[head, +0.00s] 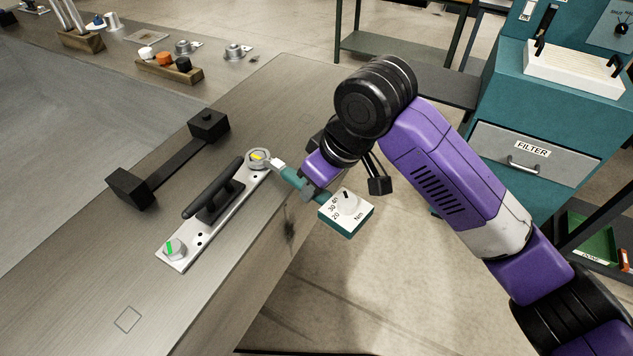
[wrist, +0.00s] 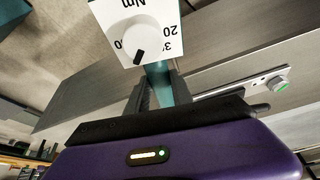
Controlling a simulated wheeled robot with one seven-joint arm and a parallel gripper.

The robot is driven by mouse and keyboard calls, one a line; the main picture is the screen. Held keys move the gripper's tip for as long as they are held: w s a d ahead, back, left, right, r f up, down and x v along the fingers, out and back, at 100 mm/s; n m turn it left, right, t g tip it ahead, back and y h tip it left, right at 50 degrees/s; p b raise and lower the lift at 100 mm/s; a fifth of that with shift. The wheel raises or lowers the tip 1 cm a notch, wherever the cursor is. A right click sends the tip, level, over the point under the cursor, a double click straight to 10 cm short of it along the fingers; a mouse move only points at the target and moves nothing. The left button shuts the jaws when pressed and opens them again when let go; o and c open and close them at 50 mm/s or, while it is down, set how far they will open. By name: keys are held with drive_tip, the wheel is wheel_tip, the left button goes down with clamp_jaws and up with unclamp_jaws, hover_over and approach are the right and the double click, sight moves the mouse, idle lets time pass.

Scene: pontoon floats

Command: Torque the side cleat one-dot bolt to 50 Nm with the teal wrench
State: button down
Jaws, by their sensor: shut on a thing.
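The teal wrench (head: 291,177) is held in my gripper (head: 308,188). Its dial box (head: 345,226), marked in Nm, is at the near right end, and also shows in the wrist view (wrist: 160,35). The exact dial setting is unclear. The wrench's metal head (head: 277,163) is at the yellow-marked bolt (head: 258,157) on the cleat plate's far end; I cannot tell whether it is fully seated. One dark spot shows near this bolt. The cleat plate (head: 222,218) carries a black cleat (head: 220,196). A green-marked bolt (head: 174,248) is at its near end, with two dark spots nearby.
A black bar with block ends (head: 178,163) lies left of the cleat. Wooden holders (head: 170,73) and metal fittings (head: 237,51) stand farther back on the deck. A teal cabinet (head: 545,110) with a FILTER drawer stands right. Open floor lies between deck and cabinet.

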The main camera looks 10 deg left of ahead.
drive_tip(key=shift+r, duration=0.1)
drive_tip(key=shift+s+a+m+p, duration=0.4)
drive_tip(key=shift+s+m+p, duration=0.1)
drive_tip(key=shift+s+p, duration=0.05)
drive_tip(key=shift+s+a+m+t+h+p, duration=0.3)
drive_tip(key=shift+s+a+m+p, duration=0.4)
drive_tip(key=shift+s+p, duration=0.1)
idle(1.0)
drive_tip(key=shift+s+a+m+p, duration=0.35)
drive_tip(key=shift+m+p, duration=0.05)
drive_tip(key=shift+p, duration=0.1)
drive_tip(key=shift+s+a, duration=0.25)
drive_tip(key=shift+a, duration=0.05)
idle(0.3)
drive_tip(key=shift+s+a+m, duration=0.2)
drive_tip(key=shift+m, duration=0.2)
drive_tip(key=shift+s+a+m+t+h, duration=0.25)
drive_tip(key=shift+a+m+t+h, duration=0.05)
drive_tip(key=shift+a+m, duration=0.1)
idle(0.3)
drive_tip(key=shift+s+a, duration=0.2)
drive_tip(key=shift+a, duration=0.05)
idle(0.4)
